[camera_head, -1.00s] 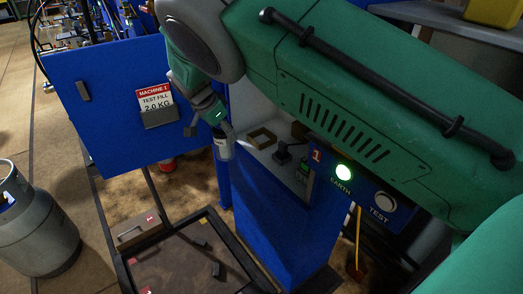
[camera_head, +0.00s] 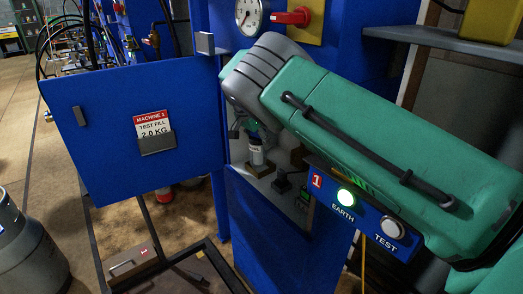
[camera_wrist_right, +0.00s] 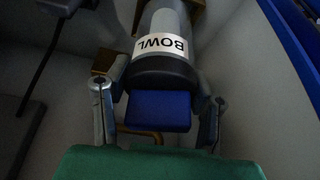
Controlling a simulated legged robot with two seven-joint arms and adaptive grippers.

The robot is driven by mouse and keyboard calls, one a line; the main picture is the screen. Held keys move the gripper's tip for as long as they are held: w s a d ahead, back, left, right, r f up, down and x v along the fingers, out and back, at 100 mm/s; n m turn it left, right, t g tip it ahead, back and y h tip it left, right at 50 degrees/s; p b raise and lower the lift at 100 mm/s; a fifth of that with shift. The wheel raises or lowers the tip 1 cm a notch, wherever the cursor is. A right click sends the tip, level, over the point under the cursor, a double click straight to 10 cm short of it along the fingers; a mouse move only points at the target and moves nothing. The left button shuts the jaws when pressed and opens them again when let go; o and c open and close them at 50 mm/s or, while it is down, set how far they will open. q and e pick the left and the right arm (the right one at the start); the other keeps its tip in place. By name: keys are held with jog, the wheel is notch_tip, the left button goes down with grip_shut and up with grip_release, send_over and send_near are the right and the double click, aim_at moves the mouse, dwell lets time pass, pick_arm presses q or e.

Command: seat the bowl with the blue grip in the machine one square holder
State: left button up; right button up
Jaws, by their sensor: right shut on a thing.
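The bowl (camera_head: 257,155) is a pale upright cylinder inside the open machine one cabinet. In the right wrist view it shows a white BOWL label (camera_wrist_right: 161,46), a dark collar and a blue grip (camera_wrist_right: 160,110). My right gripper (camera_head: 254,132) is shut on the blue grip, with one finger on each side of it in the wrist view (camera_wrist_right: 158,104). The square wooden holder (camera_head: 267,174) is at the bowl's lower end; its edge also shows in the wrist view (camera_wrist_right: 103,62). I cannot tell whether the bowl rests fully down in it. My left gripper is out of view.
The open blue door (camera_head: 100,150) with the machine 1 test fill sign stands left. A small black fixture (camera_head: 282,183) is right of the holder. A panel with a lit EARTH lamp (camera_head: 346,197) and TEST button is in front. A gauge (camera_head: 253,15) and red handle (camera_head: 292,17) are above.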

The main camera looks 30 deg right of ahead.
aim_at(261, 147)
jog(key=shift+w+d+r, duration=0.1)
jog(key=shift+d, duration=0.3)
jog(key=shift+d+f, duration=0.1)
jog(key=shift+f, duration=0.25)
notch_tip(261, 147, down, 3)
jog(key=shift+w+r+b, duration=0.1)
jog(key=shift+b, duration=0.55)
jog(key=shift+r, duration=0.1)
jog(key=o, duration=1.3)
jog(key=shift+d, duration=0.1)
jog(key=shift+o, duration=0.2)
